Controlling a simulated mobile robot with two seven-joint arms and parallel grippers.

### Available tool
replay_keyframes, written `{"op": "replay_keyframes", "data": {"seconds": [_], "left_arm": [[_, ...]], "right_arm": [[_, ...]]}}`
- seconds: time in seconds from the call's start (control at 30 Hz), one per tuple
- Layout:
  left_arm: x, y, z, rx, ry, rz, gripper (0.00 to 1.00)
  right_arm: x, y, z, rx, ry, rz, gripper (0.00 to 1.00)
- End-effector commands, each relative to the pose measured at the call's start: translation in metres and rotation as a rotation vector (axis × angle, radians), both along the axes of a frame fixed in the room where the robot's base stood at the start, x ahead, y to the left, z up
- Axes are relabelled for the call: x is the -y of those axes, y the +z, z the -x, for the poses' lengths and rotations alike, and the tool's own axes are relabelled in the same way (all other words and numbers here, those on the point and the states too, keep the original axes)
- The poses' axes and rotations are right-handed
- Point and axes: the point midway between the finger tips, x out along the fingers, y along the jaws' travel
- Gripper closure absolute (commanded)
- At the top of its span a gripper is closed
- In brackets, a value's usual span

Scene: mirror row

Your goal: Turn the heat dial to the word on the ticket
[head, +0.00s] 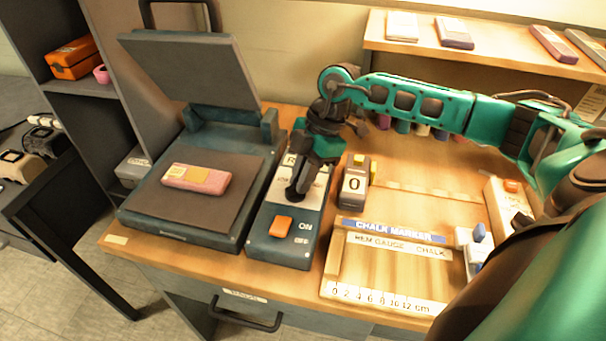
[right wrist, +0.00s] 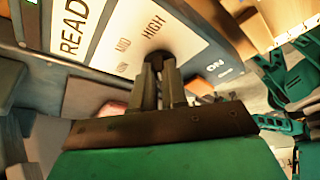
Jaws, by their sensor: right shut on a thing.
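The heat dial (right wrist: 156,58) is a small dark knob on a pale panel with the words LOW, MID and HIGH, in the right wrist view. My right gripper (right wrist: 160,82) is shut on the dial, one finger on each side. In the head view my right gripper (head: 298,190) reaches down onto the dark teal control box (head: 285,247) and covers the dial and most of its words. The dial's pointer is hidden, so its setting cannot be told. I cannot pick out a readable ticket. My left gripper is not in view.
The press (head: 185,232) stands open left of the box, with a pink block (head: 196,178) on its plate. An orange switch (head: 281,226) is near the box's front.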

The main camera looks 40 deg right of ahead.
Motion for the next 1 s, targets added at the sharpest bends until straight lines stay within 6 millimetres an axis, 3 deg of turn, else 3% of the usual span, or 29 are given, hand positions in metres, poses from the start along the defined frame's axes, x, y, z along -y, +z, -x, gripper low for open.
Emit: {"op": "replay_keyframes", "data": {"seconds": [0.7, 1.0], "left_arm": [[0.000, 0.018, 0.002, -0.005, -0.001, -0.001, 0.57], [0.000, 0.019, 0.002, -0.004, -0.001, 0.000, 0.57]], "right_arm": [[-0.003, 0.002, -0.010, 0.000, 0.538, -0.001, 1.00], [-0.004, 0.001, -0.012, 0.001, 0.690, 0.000, 1.00]]}}
